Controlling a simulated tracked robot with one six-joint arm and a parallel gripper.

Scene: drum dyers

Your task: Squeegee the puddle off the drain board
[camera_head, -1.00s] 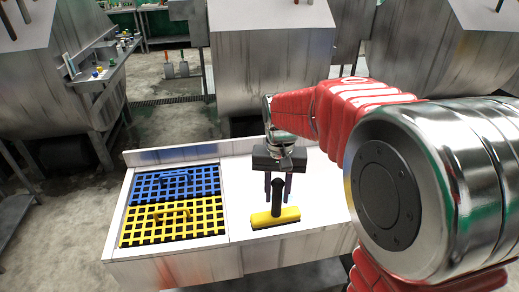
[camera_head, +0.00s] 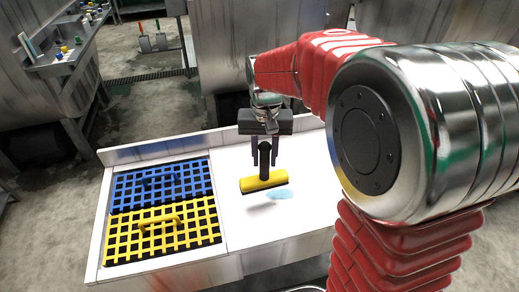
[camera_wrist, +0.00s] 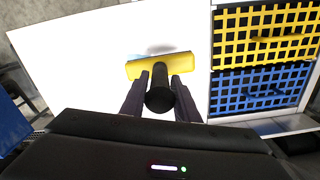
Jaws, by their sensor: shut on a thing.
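My gripper (camera_head: 264,153) is shut on the black handle of a squeegee with a yellow head (camera_head: 262,181). The squeegee is upright over the white drain board (camera_head: 240,232), and a shadow under it suggests it is lifted a little. A light blue puddle (camera_head: 278,193) lies on the board, just right of and below the yellow head in the head view. In the wrist view, the yellow head (camera_wrist: 160,66) shows beyond my two fingers (camera_wrist: 160,97), and the puddle is mostly hidden behind the head.
A blue grate (camera_head: 163,182) and a yellow grate (camera_head: 160,228) with handles fill the board's left side. A raised rim (camera_head: 175,146) runs along the back. Metal drums stand behind. The board's front right is bare.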

